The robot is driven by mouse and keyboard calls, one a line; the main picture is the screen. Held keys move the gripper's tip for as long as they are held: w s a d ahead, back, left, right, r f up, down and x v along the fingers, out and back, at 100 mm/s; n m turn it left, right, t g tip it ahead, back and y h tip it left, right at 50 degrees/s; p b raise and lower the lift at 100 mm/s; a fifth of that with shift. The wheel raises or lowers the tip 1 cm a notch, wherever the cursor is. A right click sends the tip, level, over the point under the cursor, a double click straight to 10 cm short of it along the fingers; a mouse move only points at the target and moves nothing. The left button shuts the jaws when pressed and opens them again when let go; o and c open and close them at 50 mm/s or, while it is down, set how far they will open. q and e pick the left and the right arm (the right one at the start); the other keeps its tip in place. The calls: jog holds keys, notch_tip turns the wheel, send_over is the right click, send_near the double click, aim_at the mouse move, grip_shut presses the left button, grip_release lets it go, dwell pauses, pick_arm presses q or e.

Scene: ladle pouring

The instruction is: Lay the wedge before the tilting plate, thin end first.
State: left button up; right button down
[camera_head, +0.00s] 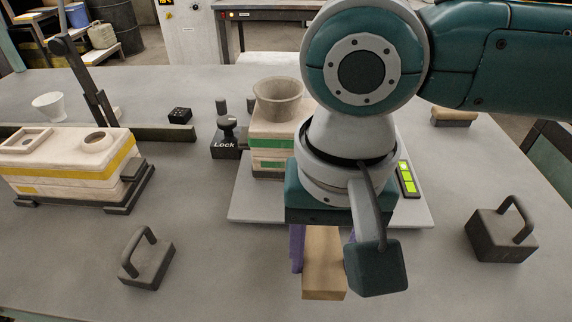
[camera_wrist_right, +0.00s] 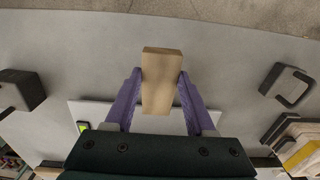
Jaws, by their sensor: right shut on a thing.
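A pale wooden wedge (camera_head: 323,268) is held between the purple fingers of my right gripper (camera_head: 324,250). The wrist view shows the wedge (camera_wrist_right: 162,70) between the two fingers (camera_wrist_right: 160,82), pointing away from the palm. Which end is thin cannot be told. The tilting plate (camera_head: 258,208) is a light grey slab lying on the table; the wedge shows in front of its near edge. Whether the wedge touches the table cannot be told. The plate also shows in the wrist view (camera_wrist_right: 88,108), partly hidden by the gripper. My left gripper is not in view.
A mould box with a funnel (camera_head: 278,92) stands on the plate, beside a black "Lock" knob (camera_head: 226,140) and a green indicator (camera_head: 407,178). Handled weights stand left (camera_head: 148,264) and right (camera_head: 500,238). Another mould (camera_head: 75,170) sits at left. The table front is clear.

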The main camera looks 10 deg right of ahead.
aim_at(323, 263)
jog(key=shift+f+b, duration=0.35)
jog(key=shift+f, duration=1.5)
jog(key=shift+f, duration=0.1)
jog(key=shift+c, duration=1.2)
grip_release()
